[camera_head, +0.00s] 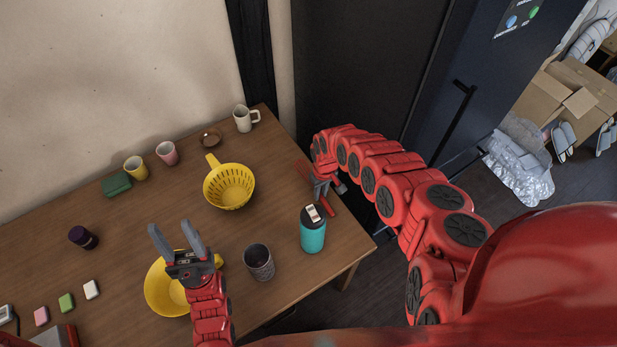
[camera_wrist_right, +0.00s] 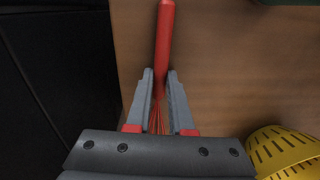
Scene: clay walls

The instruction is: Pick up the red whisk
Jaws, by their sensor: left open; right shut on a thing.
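The red whisk (camera_wrist_right: 165,45) lies along the view of my right wrist camera, handle pointing away and wires running back between the fingers. My right gripper (camera_wrist_right: 160,90) is shut on the whisk near where the handle meets the wires. In the head view the whisk (camera_head: 328,204) shows at the table's right edge, partly covered by my right gripper (camera_head: 320,186). Whether the whisk still touches the table is hard to tell. My left gripper (camera_head: 178,240) is open and empty above a yellow bowl, well to the left of the whisk.
A teal bottle (camera_head: 313,232) stands close in front of the whisk. A yellow colander (camera_head: 229,187) is to its left, a dark cup (camera_head: 259,262) nearer me. Mugs stand towards the wall. A dark cabinet (camera_head: 365,60) rises beyond the table's right edge.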

